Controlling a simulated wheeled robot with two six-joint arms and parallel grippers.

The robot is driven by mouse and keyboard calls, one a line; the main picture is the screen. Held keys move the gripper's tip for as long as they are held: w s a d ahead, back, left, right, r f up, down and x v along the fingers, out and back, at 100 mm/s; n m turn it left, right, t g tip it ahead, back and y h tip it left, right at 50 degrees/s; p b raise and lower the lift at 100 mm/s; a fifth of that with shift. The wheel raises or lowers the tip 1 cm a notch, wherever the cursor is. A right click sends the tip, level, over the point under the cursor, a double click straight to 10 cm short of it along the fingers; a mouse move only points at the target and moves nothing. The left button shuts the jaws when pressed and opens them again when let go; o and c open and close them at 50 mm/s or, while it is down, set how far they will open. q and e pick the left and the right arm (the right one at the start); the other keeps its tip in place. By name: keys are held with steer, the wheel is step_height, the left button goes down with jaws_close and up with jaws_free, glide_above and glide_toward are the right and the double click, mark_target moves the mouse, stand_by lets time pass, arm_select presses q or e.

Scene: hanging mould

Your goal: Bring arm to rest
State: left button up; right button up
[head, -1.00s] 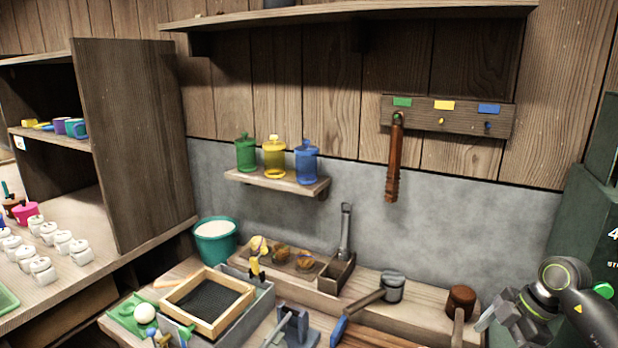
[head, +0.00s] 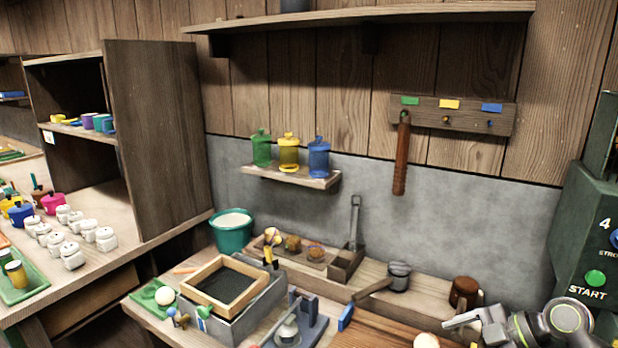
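My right gripper (head: 458,322) is low at the right of the head view, at the end of my grey arm. It is apart from the wall rack, and nothing shows held in it. Its finger gap is too unclear to tell open from shut. A long brown wooden mould (head: 401,160) hangs upright from the rack (head: 468,118), under the green label (head: 410,101). The pegs under the yellow label (head: 449,104) and blue label (head: 492,107) are bare. My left gripper is not in view.
A green machine with a START button (head: 595,278) stands close at right. A shelf with jars (head: 290,174) is on the wall.

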steer(key=a+r+t+y, duration=0.3)
steer(key=a+t+y, duration=0.1)
steer(key=a, duration=0.2)
step_height(320, 180, up, 6)
steer(key=s+d+m+t+h, duration=0.1)
steer(key=d+m+t+h, duration=0.2)
steer(key=m+t, duration=0.6)
steer(key=s+d+f+m+g+h, duration=0.2)
steer(key=s+d+f+m+h, duration=0.35)
steer(key=f+h, duration=0.2)
steer(key=s+d+f+m+g+h, duration=0.2)
steer(key=s+d+f+m+h, duration=0.2)
steer(key=s+f+m+h, duration=0.3)
steer(key=s+a+f+n+g+y, duration=0.1)
steer(key=s+a+f+g, duration=0.35)
steer(key=s, duration=0.35)
steer(key=s+a+f+n+g+y, duration=0.1)
steer(key=s+a+f+g+y, duration=0.15)
steer(key=s+f+g, duration=0.45)
step_height(320, 180, down, 24)
steer(key=s+d+r, duration=0.1)
steer(key=s+a+f, duration=0.1)
steer(key=s+f, duration=1.4)
steer(key=shift+f+g, duration=0.35)
steer(key=shift+f, duration=0.05)
